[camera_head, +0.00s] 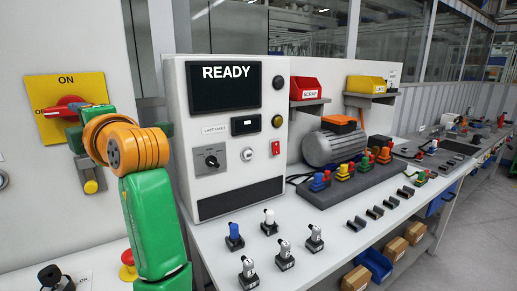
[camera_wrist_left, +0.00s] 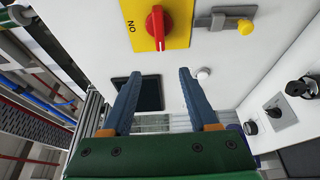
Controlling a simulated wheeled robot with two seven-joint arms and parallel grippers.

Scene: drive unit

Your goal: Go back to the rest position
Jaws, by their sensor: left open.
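My left arm comes up from the lower left in the head view, green with an orange joint. Its gripper (camera_head: 77,138) is in front of the white cabinet, below a red rotary switch (camera_head: 66,106) on a yellow plate (camera_head: 90,88). The arm's orange joint hides part of the gripper there. In the left wrist view the two blue fingers of the left gripper (camera_wrist_left: 158,78) are spread, with nothing between them. The red switch (camera_wrist_left: 156,26) is beyond the fingertips, apart from them. Its handle lies sideways, not toward the ON label. My right gripper is not in view.
A latch with a yellow knob (camera_head: 90,186) sits below the plate. The READY panel (camera_head: 230,130) stands close to the right of my left arm. The floor at right is clear.

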